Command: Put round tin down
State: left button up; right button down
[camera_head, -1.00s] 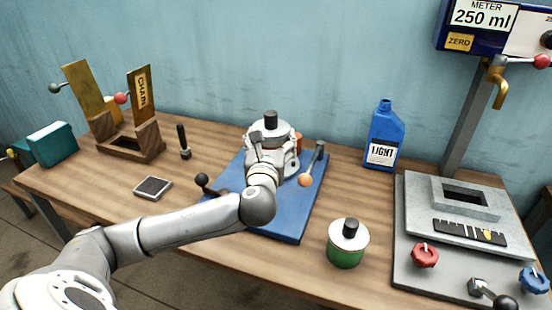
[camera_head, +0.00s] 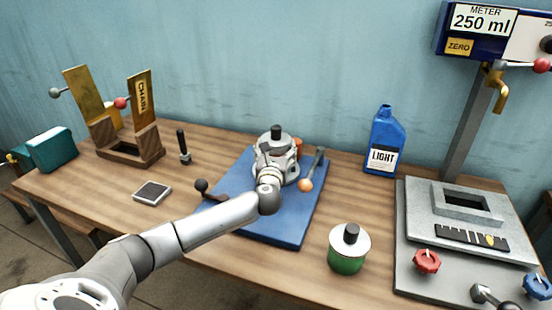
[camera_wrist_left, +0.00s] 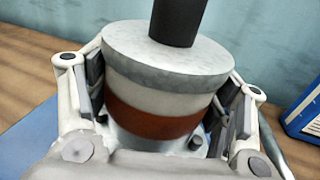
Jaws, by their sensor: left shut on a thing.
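The round tin (camera_wrist_left: 165,95) fills the middle of the left wrist view. It has a grey lid with a black knob, a white upper wall and a red-brown band. My left gripper (camera_head: 275,165) is shut on it, with one finger pad on each side. In the head view the tin's knob (camera_head: 276,132) shows above the gripper, and the wrist hides most of its body. The tin is upright over the far part of the blue board (camera_head: 265,222). The gripper covers its underside, so I cannot tell whether it touches the board. My right gripper is not in view.
A green tin (camera_head: 347,258) with a black knob stands right of the board. A blue LIGHT bottle (camera_head: 384,135) stands behind it. An orange-tipped lever (camera_head: 307,184) is close right of my gripper. A grey metering stand (camera_head: 405,245) fills the right side.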

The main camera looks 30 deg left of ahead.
pick_arm(q)
jog(key=shift+w+a+f+p, duration=0.15)
jog(key=shift+f+p, duration=0.2)
jog(key=shift+f, duration=1.15)
jog(key=shift+f, duration=0.1)
jog(key=o, duration=0.9)
jog(key=shift+f, duration=0.2)
jog(key=o, duration=0.5)
jog(key=shift+r, duration=0.1)
